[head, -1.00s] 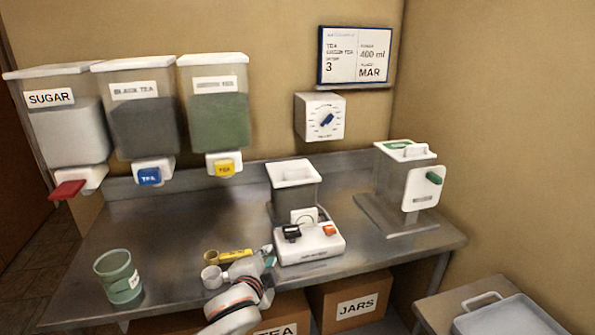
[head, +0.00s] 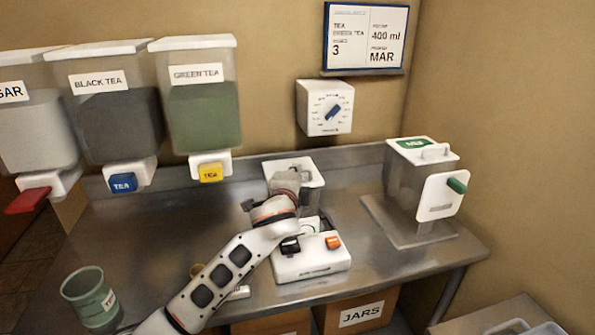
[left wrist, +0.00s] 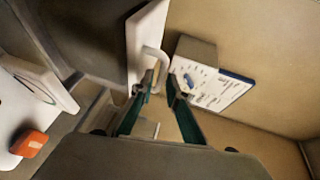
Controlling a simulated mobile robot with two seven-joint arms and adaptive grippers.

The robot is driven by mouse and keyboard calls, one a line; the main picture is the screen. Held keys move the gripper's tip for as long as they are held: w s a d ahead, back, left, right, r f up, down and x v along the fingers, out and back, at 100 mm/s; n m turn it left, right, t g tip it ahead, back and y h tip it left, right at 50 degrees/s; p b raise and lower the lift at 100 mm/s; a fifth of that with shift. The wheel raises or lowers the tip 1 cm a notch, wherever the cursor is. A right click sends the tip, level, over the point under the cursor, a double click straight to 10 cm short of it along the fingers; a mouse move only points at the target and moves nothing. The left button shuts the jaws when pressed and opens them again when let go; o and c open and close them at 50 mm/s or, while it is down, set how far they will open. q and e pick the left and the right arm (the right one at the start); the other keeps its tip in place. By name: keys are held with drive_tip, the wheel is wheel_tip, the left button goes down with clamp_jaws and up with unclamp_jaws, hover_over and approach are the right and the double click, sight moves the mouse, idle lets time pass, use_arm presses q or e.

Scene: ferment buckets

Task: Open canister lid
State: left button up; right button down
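A clear canister with a white lid (head: 304,164) stands at the middle back of the steel counter, behind a white unit (head: 310,262) with an orange switch. In the left wrist view, its lid (left wrist: 142,38) is on the dark tank, and a white loop handle (left wrist: 157,55) sticks out from it. My left gripper (head: 286,178) is at the lid in the head view, hiding part of it. In the left wrist view its fingers (left wrist: 160,88) are apart, around the end of the handle; contact cannot be told. My right gripper is not in view.
A second canister (head: 403,185) with a green-labelled lid stands at right. Tea dispensers (head: 200,115) hang on the left wall. A dial box (head: 325,107) is on the wall behind. A green cup (head: 88,298) stands at the front left.

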use_arm(q)
drive_tip(key=shift+x, duration=1.45)
clamp_jaws()
drive_tip(key=shift+r, duration=0.1)
drive_tip(key=shift+w+a+r+g, duration=0.1)
drive_tip(key=shift+w+r+g, duration=0.2)
drive_tip(key=shift+r+g, duration=0.35)
drive_tip(key=shift+n+g, duration=0.4)
drive_tip(key=shift+g, duration=0.25)
drive_tip(key=w+r, duration=0.2)
drive_tip(key=r, duration=0.1)
drive_tip(key=w+a+r, duration=0.1)
drive_tip(key=shift+r, duration=0.25)
drive_tip(key=shift+w+a+r, duration=0.3)
drive_tip(key=shift+w+r, duration=0.55)
